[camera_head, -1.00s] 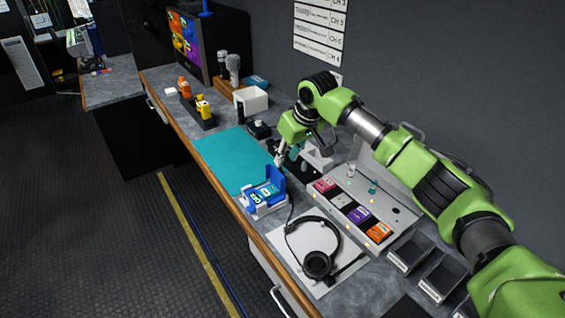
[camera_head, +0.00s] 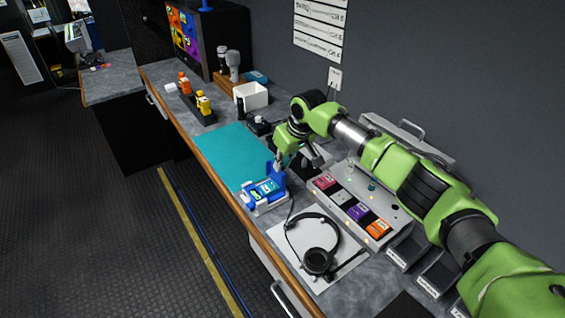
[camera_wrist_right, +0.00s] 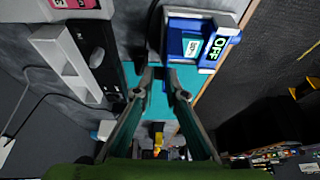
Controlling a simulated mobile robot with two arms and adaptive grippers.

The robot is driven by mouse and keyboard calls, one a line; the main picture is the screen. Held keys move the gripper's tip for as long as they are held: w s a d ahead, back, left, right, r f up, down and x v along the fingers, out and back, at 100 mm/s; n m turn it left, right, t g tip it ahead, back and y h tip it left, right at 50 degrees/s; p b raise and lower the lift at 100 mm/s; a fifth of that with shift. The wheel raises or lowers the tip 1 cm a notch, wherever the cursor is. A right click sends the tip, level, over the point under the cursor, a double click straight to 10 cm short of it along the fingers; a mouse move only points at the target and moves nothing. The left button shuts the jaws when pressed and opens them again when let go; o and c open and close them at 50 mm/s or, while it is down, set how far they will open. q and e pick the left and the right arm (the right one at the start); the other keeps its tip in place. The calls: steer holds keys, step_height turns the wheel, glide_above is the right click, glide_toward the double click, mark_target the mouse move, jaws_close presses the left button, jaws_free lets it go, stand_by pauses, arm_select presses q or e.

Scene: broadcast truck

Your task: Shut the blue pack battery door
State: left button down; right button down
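The blue pack (camera_head: 266,190) sits in a white cradle (camera_head: 258,210) on the counter. Its blue door (camera_head: 279,178) stands raised at the pack's back right side. The pack also shows in the right wrist view (camera_wrist_right: 193,47), with a green "OFF" label. My right gripper (camera_head: 278,164) is just behind the raised door, close to its top; I cannot tell whether it touches. In the right wrist view its fingertips (camera_wrist_right: 165,76) come together with nothing seen between them, just below the pack. My left gripper is in neither view.
A teal mat (camera_head: 228,157) lies left of the pack. A headset (camera_head: 318,262) on a white sheet lies in front. A grey panel with coloured blocks (camera_head: 352,208) is to the right, under my arm. The wooden counter edge (camera_head: 232,208) is close on the left.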

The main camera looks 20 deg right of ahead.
arm_select(q)
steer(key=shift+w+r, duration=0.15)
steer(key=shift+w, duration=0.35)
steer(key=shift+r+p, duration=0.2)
steer(key=shift+p, duration=0.1)
arm_select(e)
steer(key=shift+a+r, duration=0.1)
steer(key=shift+s+a+r+h+p, duration=0.15)
steer(key=shift+a+h+p, duration=0.3)
steer(key=shift+p, duration=0.4)
steer(key=shift+s+a+n+t+h+p, duration=0.25)
steer(key=shift+a+t+h+p, duration=0.2)
steer(key=shift+h+p, duration=0.35)
steer(key=shift+s+a+f+t+h+p, duration=0.15)
steer(key=shift+a+f+t+h+p, duration=0.1)
steer(key=shift+a+h+p, duration=0.3)
steer(key=shift+s+a+f+n+t+h, duration=0.25)
steer(key=shift+a+n+t+h, duration=0.1)
steer(key=shift+a+h, duration=0.3)
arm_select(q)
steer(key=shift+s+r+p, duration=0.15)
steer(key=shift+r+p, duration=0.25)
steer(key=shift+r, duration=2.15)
arm_select(e)
steer(key=shift+s+a+f, duration=0.15)
steer(key=shift+a+f, duration=0.05)
steer(key=shift+f, duration=0.15)
